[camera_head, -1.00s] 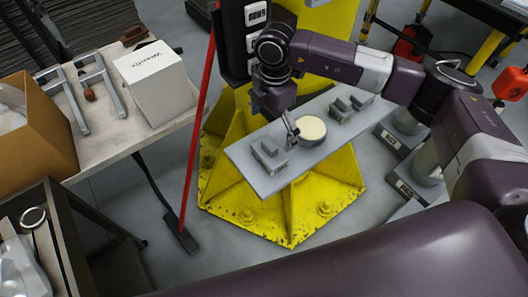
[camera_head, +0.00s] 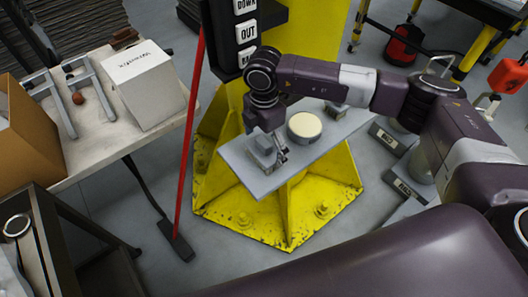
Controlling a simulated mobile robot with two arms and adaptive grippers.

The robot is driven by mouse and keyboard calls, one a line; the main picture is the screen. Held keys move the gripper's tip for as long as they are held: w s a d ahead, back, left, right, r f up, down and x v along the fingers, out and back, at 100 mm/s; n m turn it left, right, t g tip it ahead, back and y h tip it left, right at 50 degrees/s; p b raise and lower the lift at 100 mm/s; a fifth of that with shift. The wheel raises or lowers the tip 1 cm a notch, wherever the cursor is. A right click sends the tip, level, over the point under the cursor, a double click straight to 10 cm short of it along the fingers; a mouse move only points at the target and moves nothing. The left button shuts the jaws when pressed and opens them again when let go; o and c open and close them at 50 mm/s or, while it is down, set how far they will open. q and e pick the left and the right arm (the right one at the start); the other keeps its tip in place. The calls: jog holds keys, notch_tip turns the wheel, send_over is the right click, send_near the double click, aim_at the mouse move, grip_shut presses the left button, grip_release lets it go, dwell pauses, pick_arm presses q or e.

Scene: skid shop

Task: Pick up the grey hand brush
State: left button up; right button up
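A small grey block-shaped object (camera_head: 262,150), which may be the grey hand brush, lies near the left end of a grey board (camera_head: 247,177). The board rests on a yellow base. My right gripper (camera_head: 281,154) is pointing down at the right side of this object, very close to it. I cannot tell whether the fingers touch it or how far they are apart. A second grey object (camera_head: 336,110) lies farther back on the board, partly hidden by my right arm. My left gripper is not in view.
A round cream-topped item (camera_head: 305,125) stands on the board just right of my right gripper. A red pole (camera_head: 190,130) leans left of the yellow base (camera_head: 290,205). A white box (camera_head: 150,85) stands on the table at left.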

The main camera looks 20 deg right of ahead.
aim_at(264, 141)
jog(key=c, duration=0.9)
jog(key=shift+r, duration=0.1)
jog(key=shift+r, duration=0.2)
notch_tip(264, 141, up, 3)
jog(key=shift+r+p, duration=0.15)
jog(key=shift+p, duration=1)
jog(key=s+d, duration=0.3)
jog(key=s, duration=0.5)
jog(key=s+d, duration=0.3)
jog(key=s, duration=0.6)
jog(key=shift+p, duration=0.45)
